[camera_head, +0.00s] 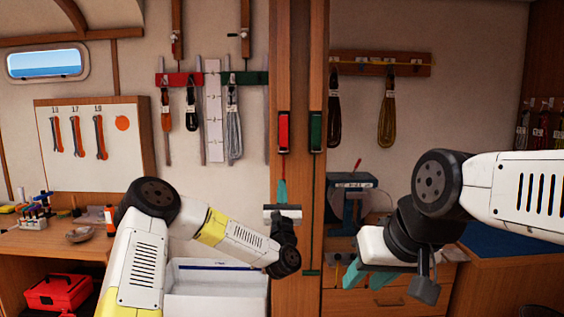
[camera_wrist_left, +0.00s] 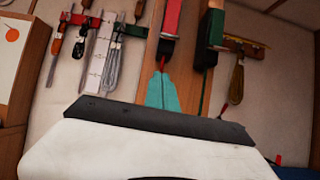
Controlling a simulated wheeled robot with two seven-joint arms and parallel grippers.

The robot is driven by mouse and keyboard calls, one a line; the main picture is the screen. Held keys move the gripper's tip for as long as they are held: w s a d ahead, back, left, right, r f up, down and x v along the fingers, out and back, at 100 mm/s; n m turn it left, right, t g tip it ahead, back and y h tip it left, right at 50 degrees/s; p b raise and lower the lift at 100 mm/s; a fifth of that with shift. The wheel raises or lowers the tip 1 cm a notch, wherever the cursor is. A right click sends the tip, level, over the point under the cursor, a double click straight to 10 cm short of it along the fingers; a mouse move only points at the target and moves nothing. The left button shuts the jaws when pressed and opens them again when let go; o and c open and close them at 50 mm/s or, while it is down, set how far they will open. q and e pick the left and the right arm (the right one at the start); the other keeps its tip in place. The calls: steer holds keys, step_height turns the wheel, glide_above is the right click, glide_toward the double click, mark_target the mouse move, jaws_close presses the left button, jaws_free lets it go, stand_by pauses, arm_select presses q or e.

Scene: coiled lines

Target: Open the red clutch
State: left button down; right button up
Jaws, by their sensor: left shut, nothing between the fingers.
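The red clutch (camera_head: 283,131) is mounted upright on the wooden post, left of a green clutch (camera_head: 316,131). In the left wrist view the red clutch (camera_wrist_left: 173,18) is at the top, with its dark lower end just beyond my fingertips. My left gripper (camera_head: 282,182) is shut and empty, its teal fingers pointing up just below the red clutch; they also show in the left wrist view (camera_wrist_left: 162,80). A short red line shows at the fingertips; I cannot tell if they touch it. My right gripper (camera_head: 372,284) is low at the right, its teal fingers apart and empty.
Coiled lines hang from a red rack (camera_head: 178,79), a green rack (camera_head: 250,78) and a brown rack (camera_head: 380,64). A white bin (camera_head: 215,290) stands below my left arm. A red toolbox (camera_head: 58,291) is at lower left.

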arm_select(q)
steer(key=w+r, duration=0.1)
steer(key=r, duration=0.1)
steer(key=w+r, duration=0.2)
steer(key=r, duration=0.1)
steer(key=w+r, duration=0.2)
steer(key=r, duration=0.1)
stand_by(0.5)
